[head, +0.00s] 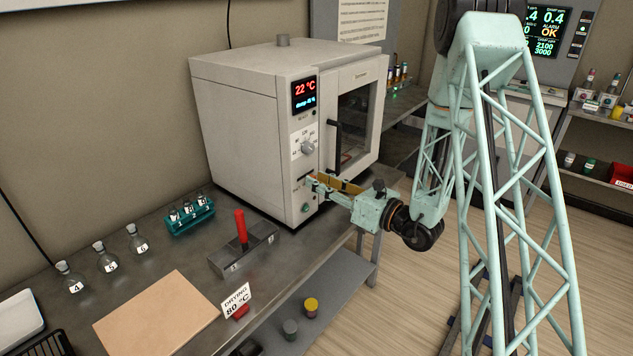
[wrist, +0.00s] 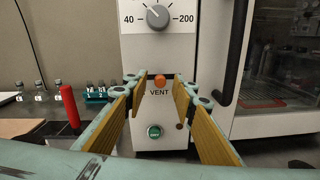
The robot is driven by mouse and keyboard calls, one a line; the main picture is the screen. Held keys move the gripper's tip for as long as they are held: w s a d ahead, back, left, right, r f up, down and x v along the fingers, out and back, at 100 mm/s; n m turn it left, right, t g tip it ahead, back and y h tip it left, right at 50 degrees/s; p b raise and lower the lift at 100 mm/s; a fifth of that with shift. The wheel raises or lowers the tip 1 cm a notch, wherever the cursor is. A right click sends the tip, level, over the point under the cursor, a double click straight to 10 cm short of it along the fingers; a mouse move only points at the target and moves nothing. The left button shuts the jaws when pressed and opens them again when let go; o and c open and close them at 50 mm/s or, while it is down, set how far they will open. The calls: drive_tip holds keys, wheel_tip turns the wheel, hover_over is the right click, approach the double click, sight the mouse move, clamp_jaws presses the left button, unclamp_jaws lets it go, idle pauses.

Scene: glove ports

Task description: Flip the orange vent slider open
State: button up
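The orange vent slider (wrist: 159,81) is a small round knob on the front panel of the white oven (head: 245,120), just above the word VENT. In the wrist view it appears between the tips of my gripper (wrist: 160,92). The gripper is open, its two yellow-padded fingers spread to the left and right with nothing between the pads. In the head view my gripper (head: 327,183) is close in front of the lower panel, and the slider cannot be made out there. I cannot tell whether a fingertip touches the panel.
The temperature dial (wrist: 158,16) is above the slider and a green DRY button (wrist: 154,131) below it. The oven door handle (head: 333,143) is to the right. A grey block with a red lever (head: 241,228) stands on the bench at the left, beside a vial rack (head: 190,220).

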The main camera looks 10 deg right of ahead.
drive_tip(key=shift+w+a, duration=0.35)
drive_tip(key=shift+w, duration=0.2)
clamp_jaws()
